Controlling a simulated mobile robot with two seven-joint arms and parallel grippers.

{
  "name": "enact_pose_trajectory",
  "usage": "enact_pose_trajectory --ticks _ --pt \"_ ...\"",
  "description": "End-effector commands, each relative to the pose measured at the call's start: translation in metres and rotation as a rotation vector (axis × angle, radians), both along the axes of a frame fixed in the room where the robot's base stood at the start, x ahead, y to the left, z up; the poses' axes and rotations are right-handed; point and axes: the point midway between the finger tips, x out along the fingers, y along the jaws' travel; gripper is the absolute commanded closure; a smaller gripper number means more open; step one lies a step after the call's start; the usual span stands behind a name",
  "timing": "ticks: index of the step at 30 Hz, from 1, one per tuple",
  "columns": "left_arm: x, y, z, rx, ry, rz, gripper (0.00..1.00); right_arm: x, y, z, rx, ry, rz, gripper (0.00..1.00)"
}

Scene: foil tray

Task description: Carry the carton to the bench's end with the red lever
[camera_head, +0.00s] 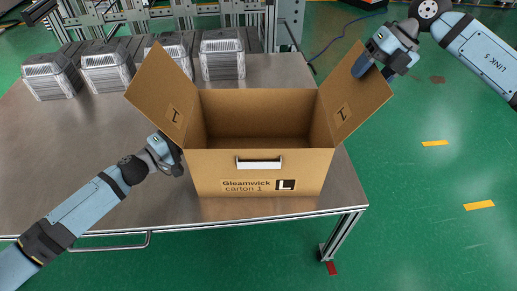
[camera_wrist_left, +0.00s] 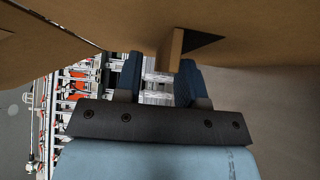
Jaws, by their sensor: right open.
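The carton (camera_head: 228,168), marked "Gleamwick carton 1" and "L", stands upright on the metal bench (camera_head: 90,160) near its front edge. Its top is open, with a left flap (camera_head: 160,85) and a right flap (camera_head: 355,105) spread outward. My left gripper (camera_head: 176,163) is at the carton's left front side. In the left wrist view its fingers (camera_wrist_left: 158,80) are apart, with a narrow cardboard edge (camera_wrist_left: 172,50) showing between them and a gap beside it. My right gripper (camera_head: 376,68) is open at the right flap's upper edge, one finger showing over the flap's inner face.
Several clear-lidded foil tray stacks (camera_head: 222,55) stand along the back of the bench. A metal rack (camera_head: 170,15) is behind it. Green floor with yellow marks (camera_head: 479,205) lies open on the right.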

Motion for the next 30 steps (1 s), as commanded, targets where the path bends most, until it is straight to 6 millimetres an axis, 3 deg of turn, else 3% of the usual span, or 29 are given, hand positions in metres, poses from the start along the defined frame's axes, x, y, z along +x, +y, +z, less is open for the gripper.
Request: enact_pose_trajectory --ticks 7,12,15,23,30 --pt "0.000 0.000 0.000 0.000 0.000 0.000 0.64 0.000 0.000 0.000 0.000 0.000 0.000 0.42" --pt "0.000 0.000 0.000 0.000 0.000 0.000 1.00 0.000 0.000 0.000 0.000 0.000 0.000 0.81" --pt "0.000 0.000 0.000 0.000 0.000 0.000 1.00 0.000 0.000 0.000 0.000 0.000 0.000 1.00" --pt "0.000 0.000 0.001 0.000 0.000 0.000 1.00 0.000 0.000 0.001 0.000 0.000 0.000 1.00" --pt "0.000 0.000 0.016 0.001 -0.001 0.000 1.00 0.000 0.000 0.016 0.000 -0.001 0.000 1.00"
